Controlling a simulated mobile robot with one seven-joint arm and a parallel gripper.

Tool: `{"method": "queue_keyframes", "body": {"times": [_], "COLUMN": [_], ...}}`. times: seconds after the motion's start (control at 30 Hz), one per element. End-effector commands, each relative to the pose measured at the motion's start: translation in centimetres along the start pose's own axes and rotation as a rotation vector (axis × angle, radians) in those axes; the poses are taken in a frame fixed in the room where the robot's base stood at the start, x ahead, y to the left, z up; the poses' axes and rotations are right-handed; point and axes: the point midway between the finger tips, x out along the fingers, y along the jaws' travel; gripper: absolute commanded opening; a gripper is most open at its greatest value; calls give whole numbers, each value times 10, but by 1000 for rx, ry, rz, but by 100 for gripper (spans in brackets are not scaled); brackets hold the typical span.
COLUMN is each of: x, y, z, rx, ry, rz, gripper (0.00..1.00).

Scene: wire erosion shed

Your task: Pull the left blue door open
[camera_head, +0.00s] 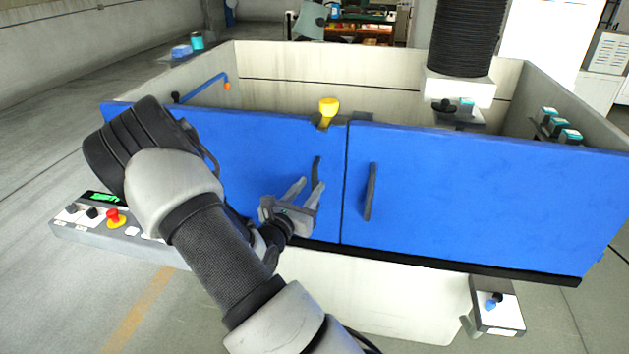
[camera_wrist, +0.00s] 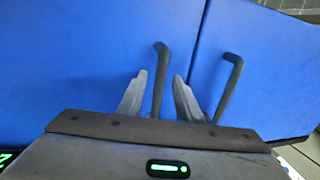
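The left blue door (camera_head: 255,150) is shut, its right edge at the seam with the right blue door (camera_head: 490,195). A dark upright bar handle (camera_head: 317,170) is near that edge. My gripper (camera_head: 309,184) is open in front of the left door, fingers pointing at the handle. In the wrist view, the left door's handle (camera_wrist: 160,65) shows between the two spread fingers of my gripper (camera_wrist: 159,76). Its lower part runs down between them. I cannot tell how deep it sits between them, and no grip on it shows. My arm hides part of the left door.
The right door's handle (camera_head: 370,191) is close to the right of my gripper. A yellow knob (camera_head: 328,108) stands above the left door. A control panel with a red button (camera_head: 113,216) juts out at the lower left. A small switch box (camera_head: 497,308) is low at the right.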

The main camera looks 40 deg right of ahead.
Motion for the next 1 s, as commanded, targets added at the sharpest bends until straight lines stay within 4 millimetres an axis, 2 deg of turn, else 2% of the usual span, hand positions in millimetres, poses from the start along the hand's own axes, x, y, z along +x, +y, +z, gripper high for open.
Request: {"method": "queue_keyframes", "body": {"times": [0.1,0.23,0.6,0.67,0.8,1.0], "x": [19,32,38,38,37,37], "y": [-1,-1,0,0,0,0], "z": [0,0,0,0,0,0], "rx": [-1,0,-1,-1,-1,-1], "ry": [0,0,1,1,1,1], "rz": [-2,-2,0,0,0,0], "gripper": [33,33,33,24,0,0]}}
